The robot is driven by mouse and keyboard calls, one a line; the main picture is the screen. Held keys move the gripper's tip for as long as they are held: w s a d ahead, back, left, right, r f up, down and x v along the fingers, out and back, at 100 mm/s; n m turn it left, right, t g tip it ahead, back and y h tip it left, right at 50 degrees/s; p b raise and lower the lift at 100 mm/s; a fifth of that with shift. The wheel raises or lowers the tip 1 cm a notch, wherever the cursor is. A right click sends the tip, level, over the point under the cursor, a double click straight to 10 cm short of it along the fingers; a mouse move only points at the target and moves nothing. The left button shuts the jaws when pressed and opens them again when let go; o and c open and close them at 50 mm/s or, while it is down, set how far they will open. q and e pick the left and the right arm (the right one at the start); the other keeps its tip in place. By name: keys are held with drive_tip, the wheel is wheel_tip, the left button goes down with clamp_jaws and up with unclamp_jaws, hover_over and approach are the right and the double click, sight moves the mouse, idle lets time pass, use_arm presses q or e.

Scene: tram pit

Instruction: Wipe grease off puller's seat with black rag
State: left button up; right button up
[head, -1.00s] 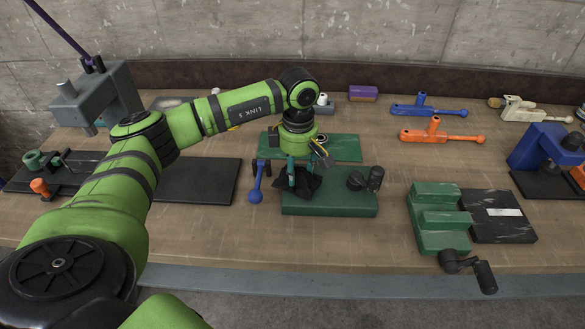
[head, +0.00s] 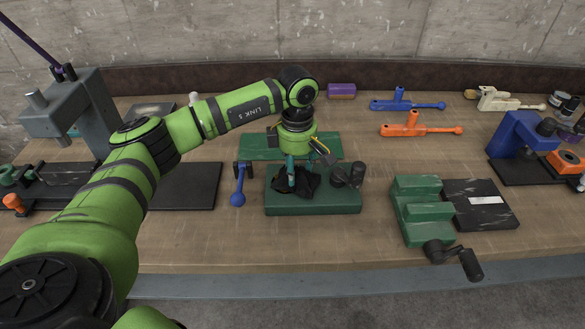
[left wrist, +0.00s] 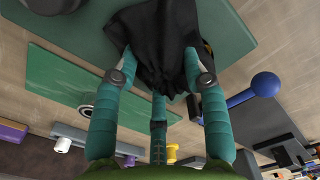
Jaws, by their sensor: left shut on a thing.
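The black rag (head: 308,185) is crumpled on the top of a dark green block (head: 313,203), towards its left and middle part. My left gripper (head: 291,182) points down over the block and is shut on the rag. In the left wrist view the rag (left wrist: 155,42) hangs between the fingers, over the green surface (left wrist: 228,30). Two dark round parts (head: 348,174) stand at the right of the block's top, just right of the rag. I cannot make out grease; the rag and fingers hide part of the top. My right gripper is out of view.
A blue-knobbed lever (head: 238,190) sits close left of the block. A green mat (head: 255,147) lies behind it. A green vise (head: 420,212) with a crank stands to the right. Blue (head: 405,103) and orange (head: 415,129) tools lie at the back right. Bare bench lies in front.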

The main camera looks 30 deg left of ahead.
sight(274, 179)
use_arm(q)
drive_tip(key=shift+f, duration=0.1)
idle(0.3)
drive_tip(key=shift+s+a, duration=0.1)
drive_tip(key=shift+a, duration=0.1)
drive_tip(key=shift+s+a+b, duration=0.15)
drive_tip(key=shift+s+a, duration=0.3)
drive_tip(key=shift+a, duration=0.25)
drive_tip(key=shift+s+a+b, duration=0.1)
drive_tip(key=shift+s+a, duration=0.3)
drive_tip(key=shift+a, duration=0.3)
drive_tip(key=shift+s+a+b, duration=0.15)
drive_tip(key=shift+s+a, duration=0.3)
drive_tip(key=shift+a, duration=0.25)
wheel_tip(274, 179, up, 7)
drive_tip(key=p, duration=0.4)
